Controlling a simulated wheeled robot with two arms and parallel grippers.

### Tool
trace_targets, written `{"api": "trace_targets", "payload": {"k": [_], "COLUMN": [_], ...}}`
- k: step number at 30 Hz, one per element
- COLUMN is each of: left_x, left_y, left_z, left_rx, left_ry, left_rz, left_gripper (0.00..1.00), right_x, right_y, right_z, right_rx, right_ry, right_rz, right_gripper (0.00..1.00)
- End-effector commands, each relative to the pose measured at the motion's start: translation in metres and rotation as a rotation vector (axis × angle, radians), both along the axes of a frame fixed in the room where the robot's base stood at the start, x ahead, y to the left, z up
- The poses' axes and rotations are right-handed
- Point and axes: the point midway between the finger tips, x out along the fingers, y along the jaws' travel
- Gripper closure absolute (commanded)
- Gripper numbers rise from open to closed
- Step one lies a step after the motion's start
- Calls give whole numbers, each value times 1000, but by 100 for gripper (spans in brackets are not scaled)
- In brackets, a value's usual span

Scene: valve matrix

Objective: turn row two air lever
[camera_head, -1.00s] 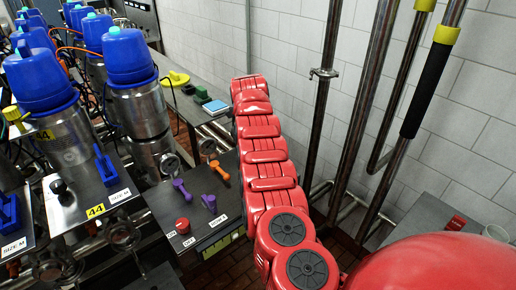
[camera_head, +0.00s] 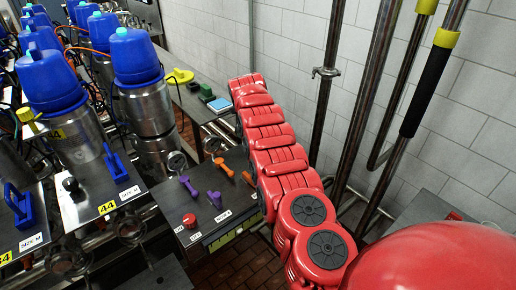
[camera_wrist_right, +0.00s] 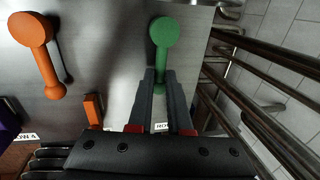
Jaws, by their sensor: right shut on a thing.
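In the right wrist view, a green lever (camera_wrist_right: 164,33) with a round hub is on a grey metal panel (camera_wrist_right: 110,45). My right gripper (camera_wrist_right: 162,80) is shut on its shaft, one dark finger on each side. A white label starting "RO" (camera_wrist_right: 160,127) is partly hidden beside the fingers. An orange lever (camera_wrist_right: 45,55) stands left of it, apart from my gripper. In the head view the lever panel (camera_head: 205,220) shows purple levers (camera_head: 189,186) and orange levers (camera_head: 224,166); my red right arm hides the right gripper and the green lever. My left gripper is not in view.
A red knob (camera_head: 190,220) is at the panel's front. Steel canisters with blue tops (camera_head: 136,57) stand left. Vertical pipes (camera_head: 328,80) and a tiled wall are right.

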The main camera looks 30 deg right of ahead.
Motion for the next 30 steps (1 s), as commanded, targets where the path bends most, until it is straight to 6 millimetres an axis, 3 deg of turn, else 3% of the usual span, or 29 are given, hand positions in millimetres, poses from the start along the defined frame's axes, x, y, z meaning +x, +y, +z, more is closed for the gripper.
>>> {"api": "trace_targets", "payload": {"k": [7, 8, 12, 23, 30], "left_x": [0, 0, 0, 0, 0], "left_y": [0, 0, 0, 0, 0], "left_z": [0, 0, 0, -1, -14], "left_rx": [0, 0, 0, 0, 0], "left_ry": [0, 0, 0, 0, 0], "left_rz": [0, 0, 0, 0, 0], "left_gripper": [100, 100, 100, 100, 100], "right_x": [-3, -3, -2, -1, 0], "right_y": [1, 1, 1, 1, 5], "right_z": [-3, -3, -3, 0, 20], "right_rx": [5, 5, 4, 2, 1], "right_ry": [10, 10, 9, 4, -1], "right_rz": [-2, -2, -2, 0, 0], "right_gripper": [100, 79, 54, 53, 53]}}
